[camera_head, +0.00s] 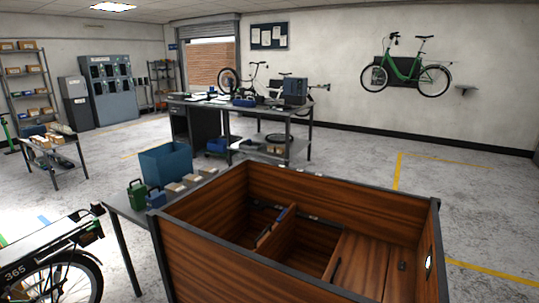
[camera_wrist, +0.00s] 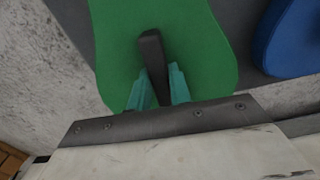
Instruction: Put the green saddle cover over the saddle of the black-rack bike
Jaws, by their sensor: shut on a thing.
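In the wrist view, my gripper (camera_wrist: 160,73) has its two teal fingers closed on the dark upright tab (camera_wrist: 151,48) of the green saddle cover (camera_wrist: 205,45). The cover lies below the fingers, over a grey surface. In the head view, a green piece with a handle (camera_head: 137,194) stands on the bench beside the wooden box and looks like this cover; my gripper is not seen there. A bike marked 365 (camera_head: 50,258), with a dark rack-like frame, is cut off at the lower left.
A blue cover (camera_wrist: 290,38) lies right of the green one, apart from it. A blue bin (camera_head: 165,163) and small boxes share the bench. A large wooden cargo box (camera_head: 205,255) fills the foreground. Open floor (camera_head: 95,190) lies left of the bench.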

